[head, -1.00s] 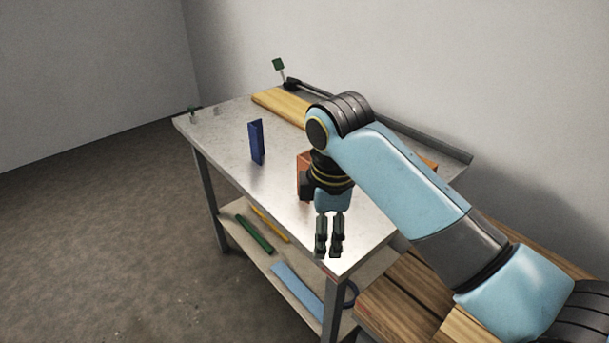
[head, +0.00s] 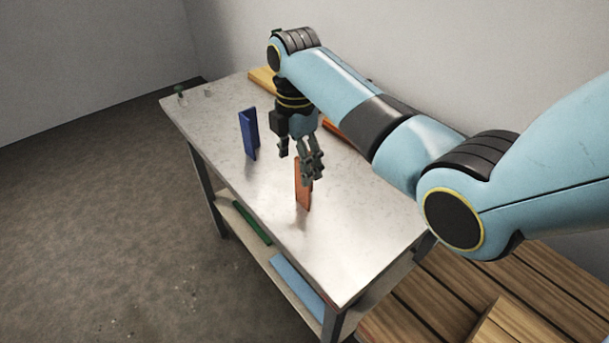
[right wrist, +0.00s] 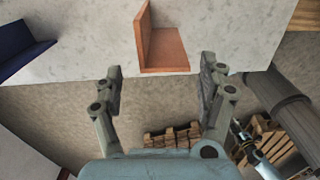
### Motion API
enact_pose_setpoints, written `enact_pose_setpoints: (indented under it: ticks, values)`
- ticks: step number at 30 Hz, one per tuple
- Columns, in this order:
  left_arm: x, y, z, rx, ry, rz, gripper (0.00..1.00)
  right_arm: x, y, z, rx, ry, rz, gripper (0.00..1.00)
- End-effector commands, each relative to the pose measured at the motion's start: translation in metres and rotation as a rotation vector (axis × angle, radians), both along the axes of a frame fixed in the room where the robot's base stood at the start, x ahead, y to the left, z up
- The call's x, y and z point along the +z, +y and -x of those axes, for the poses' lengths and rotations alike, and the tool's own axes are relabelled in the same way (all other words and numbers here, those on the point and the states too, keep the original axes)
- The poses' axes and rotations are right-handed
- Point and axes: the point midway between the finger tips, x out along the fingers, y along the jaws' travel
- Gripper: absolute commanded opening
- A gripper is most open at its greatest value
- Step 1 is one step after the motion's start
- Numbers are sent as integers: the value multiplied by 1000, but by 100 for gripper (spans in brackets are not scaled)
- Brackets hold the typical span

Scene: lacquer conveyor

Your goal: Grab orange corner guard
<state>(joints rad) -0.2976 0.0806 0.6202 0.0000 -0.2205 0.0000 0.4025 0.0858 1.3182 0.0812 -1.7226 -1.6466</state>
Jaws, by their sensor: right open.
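The orange corner guard (head: 304,192) is an L-shaped piece standing upright on the grey table, its upper part partly hidden by my right gripper in the head view. My right gripper (head: 298,162) is open and empty, just above and behind the guard in the head view. In the right wrist view the guard (right wrist: 166,50) lies ahead of the open fingers (right wrist: 161,66), roughly centred between their tips. It looks apart from both fingers. My left gripper is not in view.
A blue corner guard (head: 248,134) stands upright to the left on the metal table (head: 340,235). A wooden board (head: 262,79) lies at the back. An orange strip (head: 336,131) shows partly behind my arm. Green and blue pieces lie on the lower shelf. The table's front is clear.

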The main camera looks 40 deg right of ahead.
Motion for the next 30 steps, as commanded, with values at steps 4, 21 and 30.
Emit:
enact_pose_setpoints:
  ticks: [4, 21, 30]
  values:
    - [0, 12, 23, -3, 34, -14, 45, -13, -1, 1, -1, 0, 1, 75]
    - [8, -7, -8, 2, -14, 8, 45, -64, -8, 7, -2, -2, 1, 75]
    - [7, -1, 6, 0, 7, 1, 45, -64, -8, 7, -2, -2, 1, 45]
